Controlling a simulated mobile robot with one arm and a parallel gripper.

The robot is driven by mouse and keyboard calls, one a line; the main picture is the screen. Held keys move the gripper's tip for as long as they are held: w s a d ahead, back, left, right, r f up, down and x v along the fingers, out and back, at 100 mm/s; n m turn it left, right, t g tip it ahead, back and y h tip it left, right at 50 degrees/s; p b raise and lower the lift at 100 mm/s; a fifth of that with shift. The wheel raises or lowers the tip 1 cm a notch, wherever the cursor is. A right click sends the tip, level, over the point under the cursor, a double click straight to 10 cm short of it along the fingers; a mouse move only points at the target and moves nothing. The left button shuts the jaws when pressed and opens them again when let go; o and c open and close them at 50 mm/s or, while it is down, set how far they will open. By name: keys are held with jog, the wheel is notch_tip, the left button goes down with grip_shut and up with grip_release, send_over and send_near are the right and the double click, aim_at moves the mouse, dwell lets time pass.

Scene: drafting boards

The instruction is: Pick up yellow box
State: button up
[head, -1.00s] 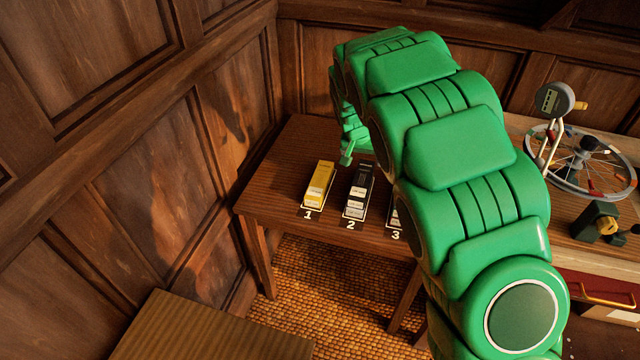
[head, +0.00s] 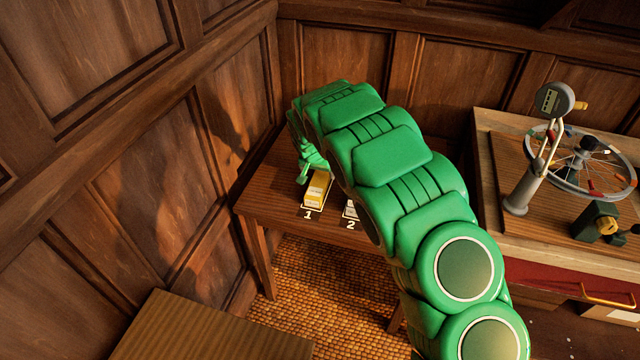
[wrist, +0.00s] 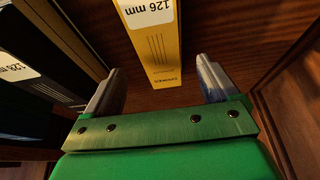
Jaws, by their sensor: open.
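The yellow box (head: 316,190) stands on the small wooden table at the spot marked 1, its far part hidden by my arm in the head view. In the wrist view the yellow box (wrist: 153,45) shows a white "126 mm" label and lies just ahead of my gripper. My gripper (wrist: 162,82) is open, with its two metal fingers apart and nothing seen held between them. The lower end of the box lies roughly between the fingertips in that picture; I cannot tell how deep. In the head view my gripper (head: 304,178) is at the box's far left side.
A dark box (head: 350,209) is at spot 2, mostly behind my arm. The wrist view shows dark boxes (wrist: 35,75) left of the yellow one. The table (head: 262,195) is bare on the left, near the panelled wall. A workbench with a spoked wheel (head: 580,160) stands at right.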

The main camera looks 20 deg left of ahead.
aim_at(320, 179)
jog(key=shift+s+x, duration=0.2)
jog(key=shift+x, duration=0.75)
jog(key=shift+s+x, duration=0.2)
jog(key=shift+x, duration=1.9)
jog(key=shift+r, duration=0.1)
jog(key=c, duration=1.2)
